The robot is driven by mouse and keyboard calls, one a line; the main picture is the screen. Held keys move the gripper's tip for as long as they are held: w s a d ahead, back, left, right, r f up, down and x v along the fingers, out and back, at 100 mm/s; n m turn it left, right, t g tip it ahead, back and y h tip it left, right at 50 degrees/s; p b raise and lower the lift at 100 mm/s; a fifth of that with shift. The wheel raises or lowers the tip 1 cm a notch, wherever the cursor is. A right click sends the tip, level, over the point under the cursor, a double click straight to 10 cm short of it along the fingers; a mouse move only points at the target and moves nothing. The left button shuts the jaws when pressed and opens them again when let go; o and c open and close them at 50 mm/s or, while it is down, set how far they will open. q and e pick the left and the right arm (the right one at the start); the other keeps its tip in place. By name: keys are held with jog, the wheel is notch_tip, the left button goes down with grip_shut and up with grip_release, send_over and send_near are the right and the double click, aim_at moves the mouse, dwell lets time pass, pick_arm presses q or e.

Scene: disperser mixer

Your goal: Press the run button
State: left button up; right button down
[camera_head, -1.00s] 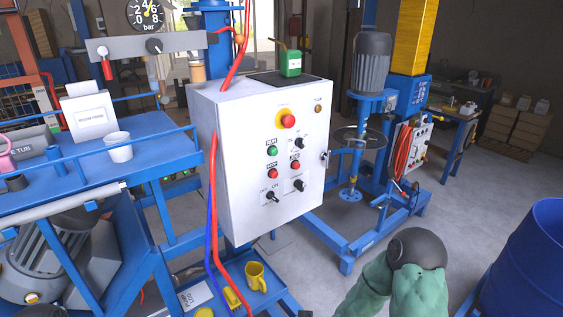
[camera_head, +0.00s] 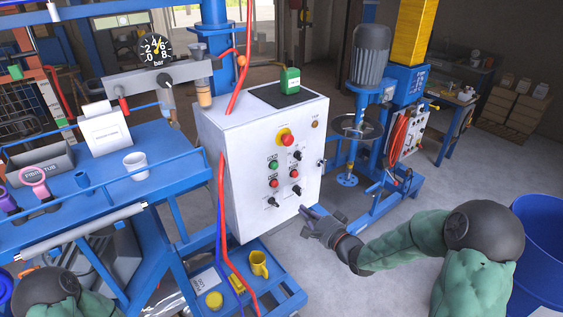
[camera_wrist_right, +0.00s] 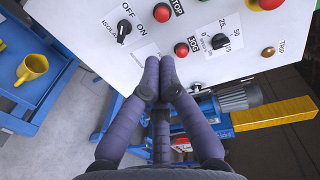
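The white control box (camera_head: 240,205) carries a green run button (camera_head: 273,164) on the upper left of its front panel. A red button (camera_head: 273,183) sits below it, and a red emergency stop on yellow (camera_head: 285,138) sits above. My right gripper (camera_head: 306,211) is in front of the panel's lower right edge, below and right of the run button, apart from it. In the right wrist view its two fingers (camera_wrist_right: 159,60) are drawn together with nothing between them, pointing at the panel near the jog button (camera_wrist_right: 181,50). My left gripper is out of view.
Rotary knobs (camera_head: 297,191) stick out from the panel near my right gripper. Red and blue hoses (camera_head: 222,220) hang along the box's left side. A blue shelf below holds a yellow mug (camera_head: 259,263). The mixer stand (camera_head: 372,130) is behind right.

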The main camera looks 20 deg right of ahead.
aim_at(276, 169)
notch_tip(276, 169, up, 6)
jog(key=t+p, duration=0.1)
jog(key=shift+d+y+p, duration=0.3)
jog(key=shift+d, duration=0.05)
jog(key=p+x, duration=0.3)
jog(key=x, duration=1.1)
jog(key=shift+s, duration=0.1)
jog(key=shift+f, duration=0.1)
